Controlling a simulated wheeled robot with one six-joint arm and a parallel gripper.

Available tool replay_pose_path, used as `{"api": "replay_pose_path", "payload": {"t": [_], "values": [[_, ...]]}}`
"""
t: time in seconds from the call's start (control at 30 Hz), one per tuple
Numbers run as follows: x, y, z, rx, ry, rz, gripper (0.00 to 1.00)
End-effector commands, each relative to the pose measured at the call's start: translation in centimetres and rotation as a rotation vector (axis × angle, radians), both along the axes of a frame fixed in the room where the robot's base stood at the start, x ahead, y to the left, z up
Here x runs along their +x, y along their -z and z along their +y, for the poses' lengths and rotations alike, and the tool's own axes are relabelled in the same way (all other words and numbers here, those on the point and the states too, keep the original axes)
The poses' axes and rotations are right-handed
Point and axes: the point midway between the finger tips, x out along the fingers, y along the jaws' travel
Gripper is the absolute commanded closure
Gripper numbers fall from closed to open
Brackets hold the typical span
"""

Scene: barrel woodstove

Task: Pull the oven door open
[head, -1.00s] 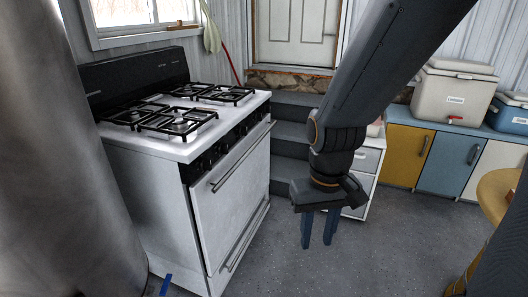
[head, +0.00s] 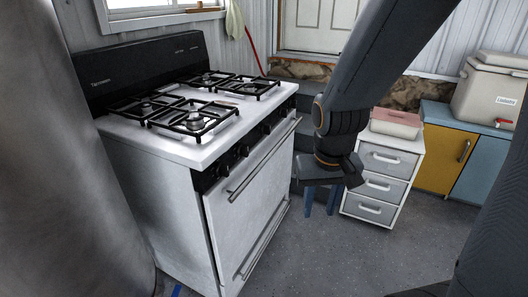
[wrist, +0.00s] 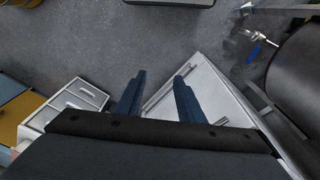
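The white stove (head: 160,190) stands left of centre in the head view. Its oven door (head: 250,205) faces right and looks shut, with a long bar handle (head: 262,160) along its top edge. My gripper (head: 321,212) points down to the right of the door, apart from the handle. Its two blue fingers are spread and empty. In the wrist view my gripper (wrist: 158,74) also shows a gap between its fingers. A white panel of the stove (wrist: 210,85) and a grey bar lie beyond them there; I cannot tell which handle that bar is.
A black control strip with knobs and several burner grates top the stove. A white drawer unit (head: 382,180) stands right of my gripper. A yellow and blue cabinet (head: 445,160) with a cooler is farther right. A large metal cylinder fills the left edge. The floor (head: 330,260) in front is clear.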

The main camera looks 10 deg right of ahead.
Motion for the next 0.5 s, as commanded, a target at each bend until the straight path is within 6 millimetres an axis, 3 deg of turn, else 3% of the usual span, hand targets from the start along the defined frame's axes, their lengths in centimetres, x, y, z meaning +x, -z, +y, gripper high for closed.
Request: {"api": "replay_pose_path", "payload": {"t": [0.03,0.2,0.3,0.4,0.5], "values": [[3.0,1.7,-1.2,-0.009,0.056,-0.063,0.65],[15.8,5.3,-4.5,0.050,0.276,-0.385,0.65],[22.9,6.9,-5.2,0.180,0.381,-0.566,0.65],[28.8,8.2,-5.3,0.368,0.470,-0.708,0.65],[33.1,9.2,-4.6,0.598,0.535,-0.791,0.65]]}}
